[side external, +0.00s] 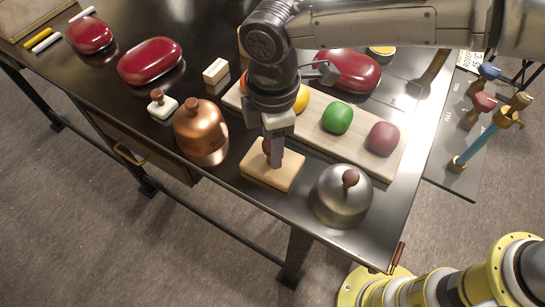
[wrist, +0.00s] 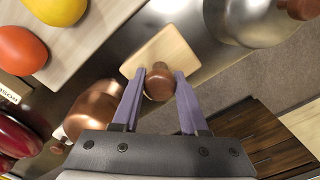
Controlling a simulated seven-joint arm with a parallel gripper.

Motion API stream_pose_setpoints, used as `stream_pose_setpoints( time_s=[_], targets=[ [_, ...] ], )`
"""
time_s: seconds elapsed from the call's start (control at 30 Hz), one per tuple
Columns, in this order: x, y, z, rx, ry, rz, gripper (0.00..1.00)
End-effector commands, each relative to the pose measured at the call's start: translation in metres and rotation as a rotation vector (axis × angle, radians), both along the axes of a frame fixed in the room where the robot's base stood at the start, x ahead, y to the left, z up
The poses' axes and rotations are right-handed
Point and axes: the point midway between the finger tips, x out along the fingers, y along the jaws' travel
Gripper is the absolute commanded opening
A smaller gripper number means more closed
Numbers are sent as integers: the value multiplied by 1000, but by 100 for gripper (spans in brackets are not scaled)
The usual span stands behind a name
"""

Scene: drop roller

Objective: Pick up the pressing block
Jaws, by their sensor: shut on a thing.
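The pressing block is a pale wooden slab (side external: 258,177) with a round brown knob, near the front edge of the dark table. In the wrist view the slab (wrist: 172,47) shows beyond the brown knob (wrist: 159,84). My gripper (side external: 272,158) points down over the block. In the wrist view its two purple fingers are on either side of the knob, shut on it. The slab looks level and at or very near the table top; I cannot tell whether it is lifted.
A copper dome (side external: 199,130) stands left of the block and a steel dome (side external: 342,196) right of it. Behind lies a long board (side external: 310,125) with a green ball (side external: 337,117) and a plum-coloured ball (side external: 383,138). Red lidded cases (side external: 150,61) lie farther back.

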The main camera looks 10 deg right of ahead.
Motion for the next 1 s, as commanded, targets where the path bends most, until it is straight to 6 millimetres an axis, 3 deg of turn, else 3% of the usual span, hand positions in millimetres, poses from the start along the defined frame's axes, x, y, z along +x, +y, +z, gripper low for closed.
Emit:
stream_pose_setpoints(
  time_s=[0.57,0.77,1.0],
  targets=[
    [0,1,9,3,-3,0,0],
    [0,0,36,5,-4,0,0],
    [-28,-36,87,5,-4,0,0]
  ],
)
